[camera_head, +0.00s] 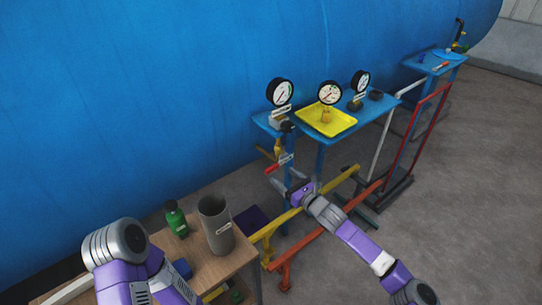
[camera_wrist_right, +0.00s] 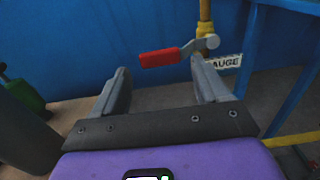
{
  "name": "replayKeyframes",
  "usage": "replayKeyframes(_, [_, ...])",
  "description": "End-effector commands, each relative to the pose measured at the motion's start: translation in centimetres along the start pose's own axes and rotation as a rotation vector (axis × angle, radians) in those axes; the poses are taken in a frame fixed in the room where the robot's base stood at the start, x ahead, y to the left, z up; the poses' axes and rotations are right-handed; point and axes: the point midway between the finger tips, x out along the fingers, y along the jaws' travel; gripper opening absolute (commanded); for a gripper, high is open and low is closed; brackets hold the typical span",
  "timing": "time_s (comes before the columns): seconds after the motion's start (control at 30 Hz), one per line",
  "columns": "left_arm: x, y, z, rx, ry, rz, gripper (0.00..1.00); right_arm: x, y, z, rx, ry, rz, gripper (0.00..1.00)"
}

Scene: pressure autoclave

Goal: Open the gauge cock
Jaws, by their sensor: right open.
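The gauge cock has a brass-yellow body (camera_head: 278,146) on a pipe below the left gauge. Its lever ends in a red handle (camera_head: 273,168), with a white tag (camera_head: 287,159) beside it. In the right wrist view the red handle (camera_wrist_right: 160,57) points left from the yellow body (camera_wrist_right: 208,30), roughly level. The tag (camera_wrist_right: 228,62) reads "GAUGE", partly hidden by a finger. My right gripper (camera_head: 292,181) is open, just below the handle. In the wrist view its fingertips (camera_wrist_right: 160,70) frame the handle, which appears beyond them and not held. My left gripper is not in view.
A blue stand (camera_head: 394,103) carries several gauges and a yellow tray (camera_head: 340,124). A large blue vessel (camera_head: 200,80) fills the back. A yellow rail (camera_head: 280,220) runs below my right gripper.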

Motion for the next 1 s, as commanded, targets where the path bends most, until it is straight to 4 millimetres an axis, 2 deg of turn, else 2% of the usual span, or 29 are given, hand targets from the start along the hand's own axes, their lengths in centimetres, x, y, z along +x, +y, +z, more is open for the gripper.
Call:
replayKeyframes(0.17, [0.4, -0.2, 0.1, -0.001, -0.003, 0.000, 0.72, 1.5, 0.0, -0.1, 0.003, -0.001, 0.001, 0.74])
replayKeyframes(0.4, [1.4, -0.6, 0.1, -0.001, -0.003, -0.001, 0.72, 5.1, 0.1, -0.1, -0.001, 0.000, 0.002, 0.74])
replayKeyframes(0.53, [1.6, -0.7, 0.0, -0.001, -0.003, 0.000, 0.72, 6.5, 0.1, -0.1, -0.002, 0.001, 0.003, 0.74])
replayKeyframes(0.7, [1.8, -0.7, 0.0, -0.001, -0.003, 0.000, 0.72, 7.4, 0.1, 0.0, -0.001, 0.000, 0.002, 0.74])
replayKeyframes(0.97, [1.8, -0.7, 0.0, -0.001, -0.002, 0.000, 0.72, 7.5, 0.1, 0.0, -0.002, 0.000, 0.002, 0.74])
replayKeyframes(1.0, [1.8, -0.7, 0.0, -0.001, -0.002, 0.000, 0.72, 7.5, 0.1, 0.0, -0.002, 0.000, 0.002, 0.71])
